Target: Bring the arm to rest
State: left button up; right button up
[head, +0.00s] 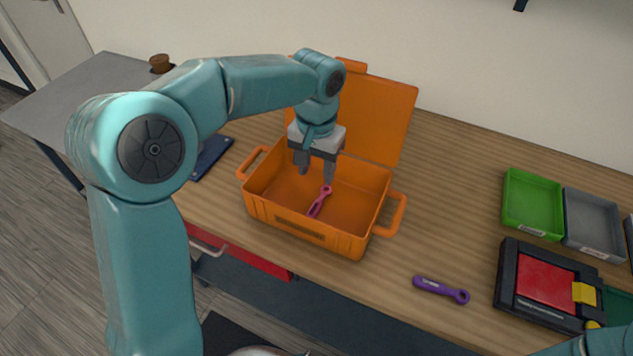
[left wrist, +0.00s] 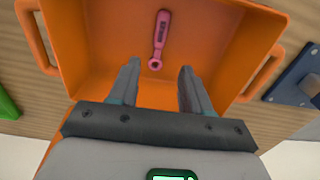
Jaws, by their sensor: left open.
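My left arm reaches in from the left in the head view, and my left gripper (head: 315,174) hangs open and empty over the orange toolbox (head: 303,235). The toolbox stands on the wooden bench with its lid (head: 378,120) up at the back. A pink wrench-like tool (head: 319,201) lies on the toolbox floor, below the fingertips. In the left wrist view the pink tool (left wrist: 159,40) lies ahead of the two spread fingers (left wrist: 158,85), apart from them. A bit of my right arm shows at the lower right; its gripper is out of view.
A purple wrench-like tool (head: 440,290) lies on the bench right of the toolbox. A black case with a red panel (head: 546,282), a green tray (head: 532,203) and a grey tray (head: 594,223) stand at the right. A dark blue object (head: 211,157) lies left of the toolbox.

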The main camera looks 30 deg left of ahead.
pick_arm(q)
jog(key=shift+s+r, duration=0.1)
jog(key=shift+r, duration=0.5)
